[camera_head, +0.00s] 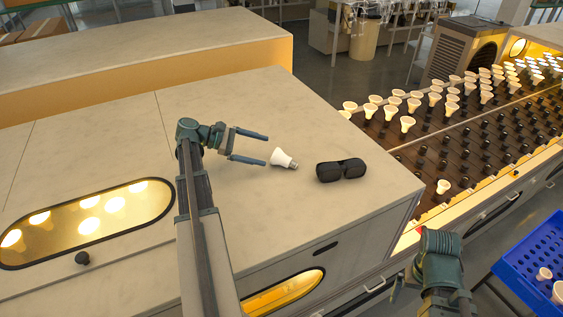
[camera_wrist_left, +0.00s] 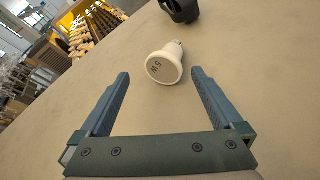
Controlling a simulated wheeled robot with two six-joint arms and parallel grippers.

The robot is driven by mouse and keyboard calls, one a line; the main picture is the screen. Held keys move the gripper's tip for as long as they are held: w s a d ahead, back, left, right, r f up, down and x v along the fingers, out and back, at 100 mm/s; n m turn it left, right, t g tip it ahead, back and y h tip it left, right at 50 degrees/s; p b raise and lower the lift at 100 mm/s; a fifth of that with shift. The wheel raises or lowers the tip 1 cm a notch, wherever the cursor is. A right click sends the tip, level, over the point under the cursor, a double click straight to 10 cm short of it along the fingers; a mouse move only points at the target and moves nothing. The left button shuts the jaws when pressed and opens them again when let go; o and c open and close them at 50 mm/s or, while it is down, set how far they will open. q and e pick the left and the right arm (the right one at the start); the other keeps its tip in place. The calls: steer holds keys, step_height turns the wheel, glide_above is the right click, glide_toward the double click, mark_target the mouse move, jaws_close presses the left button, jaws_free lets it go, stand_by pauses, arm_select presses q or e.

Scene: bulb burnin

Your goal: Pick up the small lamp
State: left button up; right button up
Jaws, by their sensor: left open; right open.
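The small lamp (camera_head: 282,158) is a white bulb with a grey screw base, lying on its side on the pale cabinet top. In the left wrist view the lamp (camera_wrist_left: 165,64) shows its round white face with dark marking, just beyond and between the fingertips. My left gripper (camera_head: 268,149) is open and empty, its fingers pointing at the lamp from the left; it also shows in the left wrist view (camera_wrist_left: 160,76). My right gripper (camera_head: 402,283) is low at the right, away from the lamp, its fingers partly hidden.
A rack of bulbs and dark sockets (camera_head: 450,130) lies beyond the cabinet's right edge. A blue crate (camera_head: 518,262) stands at lower right.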

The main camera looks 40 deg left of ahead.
mark_target(273, 155)
arm_select(q)
steer(key=shift+f, duration=0.1)
steer(key=shift+w+d+f, duration=0.15)
steer(key=shift+d, duration=0.1)
steer(key=b+x, duration=0.2)
steer(key=x, duration=0.2)
steer(key=shift+d+f, duration=0.25)
steer(key=shift+f, duration=0.05)
steer(key=c, duration=1.5)
steer(key=shift+r, duration=0.1)
